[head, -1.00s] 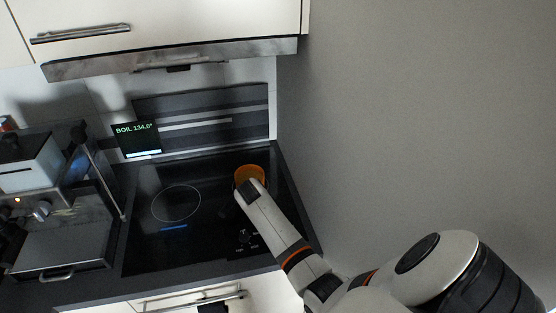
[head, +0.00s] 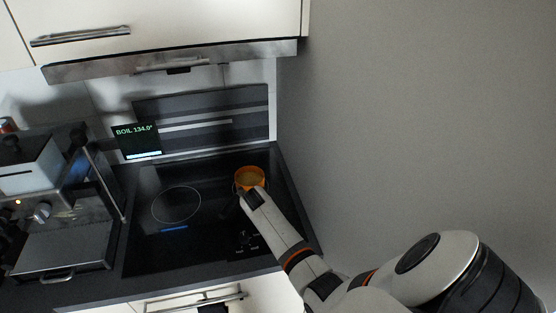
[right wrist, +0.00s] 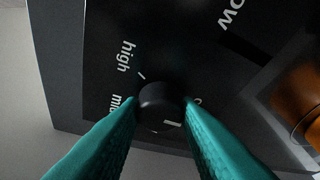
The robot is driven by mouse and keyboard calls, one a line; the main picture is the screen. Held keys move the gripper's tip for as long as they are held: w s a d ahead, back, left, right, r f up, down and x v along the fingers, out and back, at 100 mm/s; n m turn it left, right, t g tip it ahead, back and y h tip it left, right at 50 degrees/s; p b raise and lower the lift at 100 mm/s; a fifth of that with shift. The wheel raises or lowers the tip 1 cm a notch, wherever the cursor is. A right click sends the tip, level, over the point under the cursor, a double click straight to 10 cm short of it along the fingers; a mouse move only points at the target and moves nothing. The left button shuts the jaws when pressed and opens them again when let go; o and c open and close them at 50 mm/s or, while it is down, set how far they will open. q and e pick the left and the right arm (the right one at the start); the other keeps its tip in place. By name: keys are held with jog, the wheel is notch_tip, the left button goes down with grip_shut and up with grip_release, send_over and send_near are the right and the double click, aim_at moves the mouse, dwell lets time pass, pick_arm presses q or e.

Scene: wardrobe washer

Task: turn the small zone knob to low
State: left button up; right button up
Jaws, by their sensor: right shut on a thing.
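The small zone knob (right wrist: 160,98) is a round black knob on the dark hob panel in the right wrist view. A white mark shows at its lower right edge. White words "high" and "mid" are printed to its left; a large "ow" is at the upper right, and another label is partly hidden by a finger. My right gripper (right wrist: 160,108) is shut on the knob, one teal finger on each side. In the head view its fingers and the knob are hidden by my right wrist. My left gripper is not in view.
An orange pot (head: 249,179) stands on the black hob (head: 150,240), close beside my right wrist; it also shows in the right wrist view (right wrist: 298,105). A display (head: 137,140) reads "BOIL 134.0°". A coffee machine (head: 40,213) stands left. A grey wall (head: 420,120) is at right.

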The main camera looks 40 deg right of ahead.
jog(key=m, duration=0.2)
jog(key=m+g, duration=0.1)
jog(key=shift+w+r+m+g, duration=0.1)
jog(key=shift+w+m+g, duration=0.05)
jog(key=shift+m+g, duration=0.2)
jog(key=m+g+y, duration=0.1)
jog(key=m, duration=0.2)
jog(key=shift+w+d+m, duration=0.1)
jog(key=shift+m, duration=0.25)
jog(key=m+y, duration=0.1)
jog(key=m, duration=0.2)
jog(key=m+g+y, duration=0.1)
jog(key=m, duration=0.2)
jog(key=shift+d, duration=0.15)
jog(key=shift+w+m+y, duration=0.1)
jog(key=shift+m+y, duration=0.2)
jog(key=o, duration=1)
jog(key=shift+c, duration=0.2)
